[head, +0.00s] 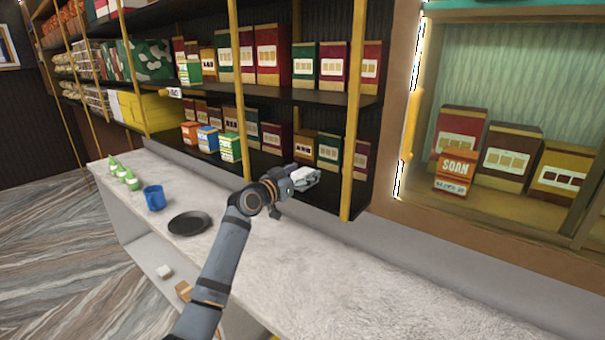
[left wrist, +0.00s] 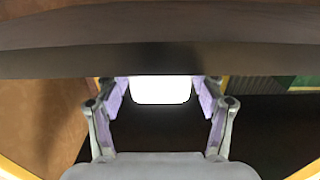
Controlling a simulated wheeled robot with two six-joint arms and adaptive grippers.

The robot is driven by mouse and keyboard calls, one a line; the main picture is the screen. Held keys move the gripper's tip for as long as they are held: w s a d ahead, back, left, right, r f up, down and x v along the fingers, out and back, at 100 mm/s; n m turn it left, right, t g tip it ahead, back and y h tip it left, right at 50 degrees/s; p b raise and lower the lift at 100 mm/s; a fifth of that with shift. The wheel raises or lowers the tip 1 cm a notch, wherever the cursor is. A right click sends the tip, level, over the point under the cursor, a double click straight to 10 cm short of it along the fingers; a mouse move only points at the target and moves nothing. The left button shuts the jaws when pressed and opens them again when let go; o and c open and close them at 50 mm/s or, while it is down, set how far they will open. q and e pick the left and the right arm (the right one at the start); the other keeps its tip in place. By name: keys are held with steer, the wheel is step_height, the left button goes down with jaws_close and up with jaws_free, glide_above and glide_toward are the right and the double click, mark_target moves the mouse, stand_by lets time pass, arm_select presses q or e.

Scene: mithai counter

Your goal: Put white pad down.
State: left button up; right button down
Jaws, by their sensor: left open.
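My left gripper (head: 304,179) reaches from the counter to the lower black shelf, in front of the boxes in the head view. In the left wrist view its two fingers (left wrist: 163,100) are spread apart. A bright white pad (left wrist: 160,90) with rounded corners lies between and just beyond the fingertips, over a dark surface. A gap shows between the pad and at least the right finger; contact on the left is hard to tell. A brown board hides the pad's far edge. In the head view I cannot separate the pad from the pale gripper. My right gripper is not seen.
The pale counter (head: 400,300) holds a dark plate (head: 189,223), a blue cup (head: 154,198) and several green-and-white items (head: 124,175); its right part is clear. Gold posts (head: 351,120) and rows of boxes stand close to my gripper.

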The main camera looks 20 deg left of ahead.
arm_select(q)
steer(key=shift+s+a+f, duration=0.1)
steer(key=shift+s, duration=0.1)
steer(key=b+v, duration=0.4)
steer(key=v, duration=0.7)
steer(key=shift+s, duration=0.3)
steer(key=shift+a, duration=0.1)
